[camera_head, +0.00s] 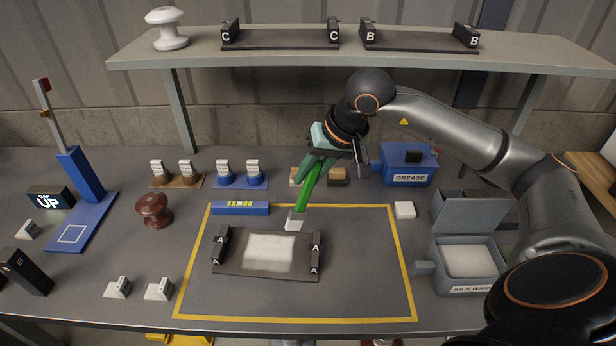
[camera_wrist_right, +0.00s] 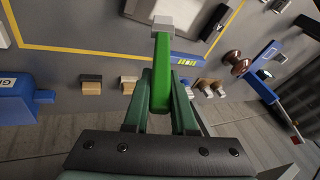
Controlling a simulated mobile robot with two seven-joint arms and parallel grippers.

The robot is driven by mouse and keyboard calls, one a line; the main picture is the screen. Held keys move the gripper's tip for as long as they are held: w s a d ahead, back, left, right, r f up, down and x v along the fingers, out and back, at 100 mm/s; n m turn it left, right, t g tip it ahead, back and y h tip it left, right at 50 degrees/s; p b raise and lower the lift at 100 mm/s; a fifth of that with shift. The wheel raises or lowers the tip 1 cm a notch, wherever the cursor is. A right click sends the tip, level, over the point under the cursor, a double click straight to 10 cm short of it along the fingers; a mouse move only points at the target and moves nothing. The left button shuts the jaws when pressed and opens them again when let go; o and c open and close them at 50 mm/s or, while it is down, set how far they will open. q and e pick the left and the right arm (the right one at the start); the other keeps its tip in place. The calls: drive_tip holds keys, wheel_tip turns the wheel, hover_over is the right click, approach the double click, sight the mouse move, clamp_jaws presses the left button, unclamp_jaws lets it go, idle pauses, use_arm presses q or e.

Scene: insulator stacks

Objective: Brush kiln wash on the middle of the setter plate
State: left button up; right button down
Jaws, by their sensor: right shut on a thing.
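The dark setter plate (camera_head: 228,268) lies inside the yellow outline, with upright end blocks marked A at its left and right. A whitish patch (camera_head: 269,253) covers its middle. My right gripper (camera_head: 314,166) is shut on the green handle of the brush (camera_head: 308,187), whose pale head points down. The brush head is beyond the plate's back right corner; I cannot tell its exact height. In the right wrist view the green brush (camera_wrist_right: 161,75) sits between the fingers. The kiln wash box (camera_head: 470,262) at the right is open and holds white wash. My left gripper is not in view.
A blue level (camera_head: 240,208) lies behind the plate, and a brown knobbed insulator (camera_head: 154,209) stands left of it. A blue grease box (camera_head: 408,165) and a small white block (camera_head: 404,210) are at the right. A shelf (camera_head: 290,55) spans the back.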

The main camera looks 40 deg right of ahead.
drive_tip(key=shift+r+p, duration=0.7)
drive_tip(key=shift+r, duration=0.9)
